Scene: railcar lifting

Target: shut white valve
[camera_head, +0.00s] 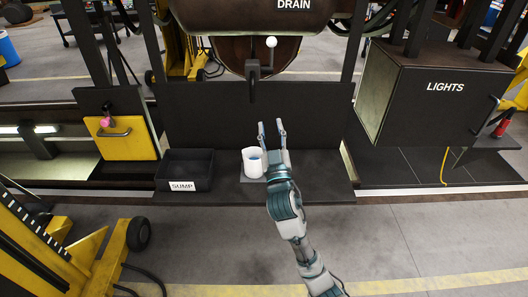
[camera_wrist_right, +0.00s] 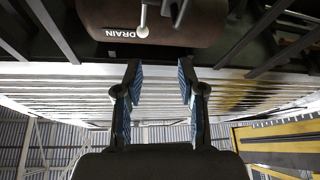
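The white valve knob (camera_head: 271,42) is a small white ball on a handle in front of the dark tank marked DRAIN (camera_head: 230,15). It also shows at the top of the right wrist view (camera_wrist_right: 142,32). A dark spout (camera_head: 253,80) hangs just left of and below the knob. My right gripper (camera_head: 271,126) is open and empty, fingers pointing up, below the knob and apart from it. In the right wrist view its two fingers (camera_wrist_right: 159,78) are spread with nothing between them. My left gripper is not in view.
A white cup (camera_head: 252,163) stands on the dark shelf (camera_head: 310,185) beside my right gripper. A black SUMP bin (camera_head: 183,169) is to its left. A black LIGHTS box (camera_head: 430,95) stands at the right. A yellow panel with a handle (camera_head: 127,140) is at the left.

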